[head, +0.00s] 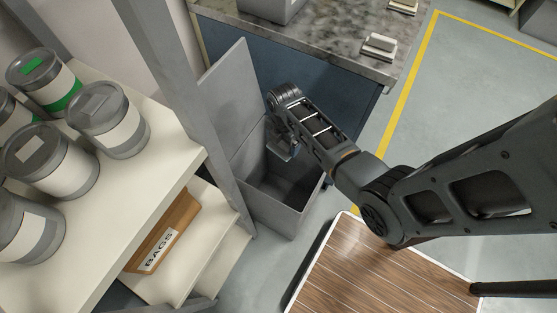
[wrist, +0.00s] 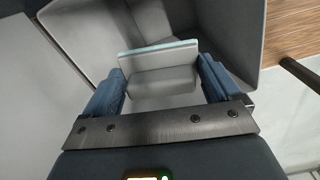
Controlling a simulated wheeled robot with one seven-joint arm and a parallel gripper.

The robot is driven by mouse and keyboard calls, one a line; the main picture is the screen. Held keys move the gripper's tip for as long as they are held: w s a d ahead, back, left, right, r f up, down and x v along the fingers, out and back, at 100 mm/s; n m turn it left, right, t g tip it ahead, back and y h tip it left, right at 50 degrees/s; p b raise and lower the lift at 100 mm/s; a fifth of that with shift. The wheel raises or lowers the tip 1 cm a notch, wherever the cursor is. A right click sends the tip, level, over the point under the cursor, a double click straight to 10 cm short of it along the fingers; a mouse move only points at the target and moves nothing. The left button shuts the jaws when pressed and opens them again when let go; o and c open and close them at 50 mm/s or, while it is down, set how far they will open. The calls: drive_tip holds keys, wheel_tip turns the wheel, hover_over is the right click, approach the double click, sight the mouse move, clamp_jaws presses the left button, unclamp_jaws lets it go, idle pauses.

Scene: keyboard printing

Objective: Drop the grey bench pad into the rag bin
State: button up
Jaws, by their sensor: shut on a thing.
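The grey bench pad (wrist: 160,82) is held between the blue fingers of my gripper (wrist: 162,76) in the wrist view. It looks like a grey block with a pale blue-green edge along its far side. The rag bin (head: 272,211) is a grey open box with its lid (head: 229,92) raised, standing on the floor. In the head view my gripper (head: 283,152) points down over the bin's opening, and my arm partly hides it. In the wrist view the bin's grey inner walls (wrist: 228,35) lie beyond the pad.
A shelf unit (head: 180,140) with several grey tins and a BAGS box (head: 163,238) stands left of the bin. A stone-topped bench (head: 310,35) is behind it. A wood-topped surface (head: 365,265) lies to the right front. Clear floor (head: 475,80) is at the right.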

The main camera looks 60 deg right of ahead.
drive_tip(key=shift+f+b, duration=2.65)
drive_tip(key=shift+f, duration=0.15)
drive_tip(key=o, duration=0.7)
drive_tip(key=shift+r+p, duration=0.45)
drive_tip(key=shift+r, duration=3.5)
